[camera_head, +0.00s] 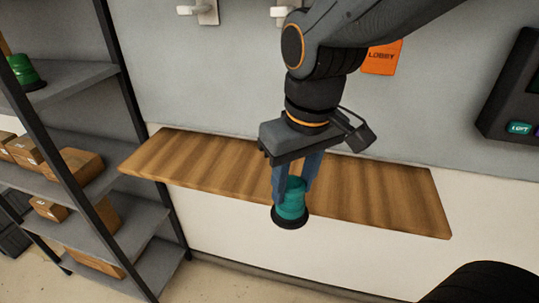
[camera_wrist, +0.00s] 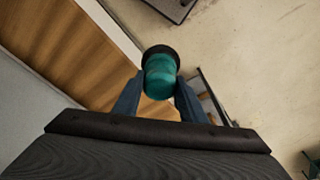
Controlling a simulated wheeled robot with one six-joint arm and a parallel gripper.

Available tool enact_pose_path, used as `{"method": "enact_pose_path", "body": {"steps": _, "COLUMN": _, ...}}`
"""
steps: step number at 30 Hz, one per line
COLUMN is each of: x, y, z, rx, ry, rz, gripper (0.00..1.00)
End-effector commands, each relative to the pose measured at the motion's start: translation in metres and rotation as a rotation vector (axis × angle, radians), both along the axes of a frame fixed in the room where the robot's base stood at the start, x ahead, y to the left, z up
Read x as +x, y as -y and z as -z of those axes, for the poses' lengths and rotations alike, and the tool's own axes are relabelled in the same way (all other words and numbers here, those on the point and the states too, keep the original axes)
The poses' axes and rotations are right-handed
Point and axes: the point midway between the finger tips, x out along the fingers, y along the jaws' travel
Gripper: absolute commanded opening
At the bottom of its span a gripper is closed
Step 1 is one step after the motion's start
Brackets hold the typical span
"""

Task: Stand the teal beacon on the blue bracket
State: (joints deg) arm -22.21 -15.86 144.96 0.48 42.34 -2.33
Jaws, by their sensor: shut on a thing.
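The teal beacon (camera_head: 291,203) has a black round base and hangs upright between the fingers of my gripper (camera_head: 296,180), in front of the wooden wall shelf. My gripper is shut on it. In the wrist view, the teal beacon (camera_wrist: 160,82) sits between both fingertips of my gripper (camera_wrist: 159,88), with its dark base on the far side. I see no blue bracket in either view. Two pale wall brackets show at the top of the head view, one at the left (camera_head: 205,12) and one partly behind my arm (camera_head: 284,14).
The wooden shelf (camera_head: 215,165) is bare where it shows. A grey rack (camera_head: 75,72) at the left holds a green beacon (camera_head: 24,70) and cardboard boxes (camera_head: 82,164). An orange LOBBY sign (camera_head: 384,60) and a dark panel (camera_head: 506,95) with a LOFT label are on the wall.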

Motion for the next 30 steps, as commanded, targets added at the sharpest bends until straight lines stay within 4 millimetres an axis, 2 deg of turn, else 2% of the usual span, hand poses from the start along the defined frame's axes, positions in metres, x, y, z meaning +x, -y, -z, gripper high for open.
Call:
{"method": "enact_pose_path", "body": {"steps": 5, "x": -0.006, "y": 0.001, "z": -0.005, "rx": 0.001, "ry": 0.002, "rz": -0.012, "gripper": 0.00}}
{"method": "enact_pose_path", "body": {"steps": 19, "x": 0.047, "y": 0.020, "z": -0.002, "rx": 0.001, "ry": 0.004, "rz": -0.010, "gripper": 0.00}}
{"method": "enact_pose_path", "body": {"steps": 30, "x": 0.122, "y": 0.048, "z": -0.007, "rx": 0.000, "ry": -0.001, "rz": -0.010, "gripper": 0.00}}
